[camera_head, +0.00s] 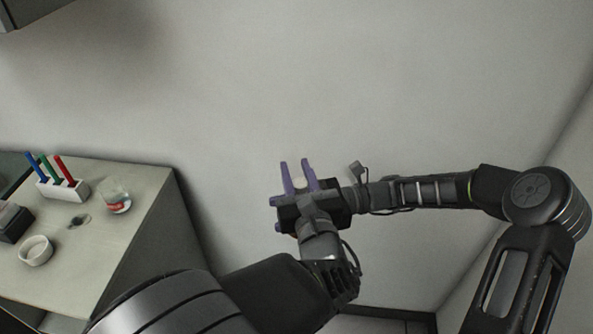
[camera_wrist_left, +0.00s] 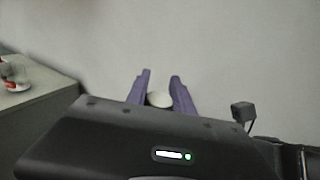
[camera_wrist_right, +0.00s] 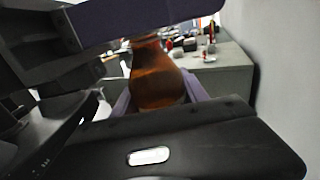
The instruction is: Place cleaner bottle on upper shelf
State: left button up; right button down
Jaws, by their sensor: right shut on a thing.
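An orange-brown bottle (camera_wrist_right: 155,82) stands out in the right wrist view between the purple fingers of my right gripper (camera_head: 277,213), which is shut on it. In the head view the bottle's body is mostly hidden by the grippers. A white rounded top, which looks like the bottle's cap (camera_head: 298,183), shows between the fingers of my left gripper (camera_head: 297,164). The same white top (camera_wrist_left: 159,99) shows in the left wrist view. My left gripper's fingers are apart on either side of it; I cannot tell whether they touch it. No upper shelf is clearly in view.
A counter (camera_head: 130,185) at the left carries a white rack of coloured markers (camera_head: 62,189), a glass beaker (camera_head: 117,198) and a white bowl (camera_head: 36,250). A grey cabinet or shelf edge (camera_head: 30,10) shows at the top left. A bare wall lies ahead.

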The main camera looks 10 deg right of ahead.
pick_arm(q)
grip_shut()
pick_arm(e)
jog(key=c, duration=0.5)
grip_release()
jog(key=w+d, duration=0.1)
jog(key=d, duration=1.1)
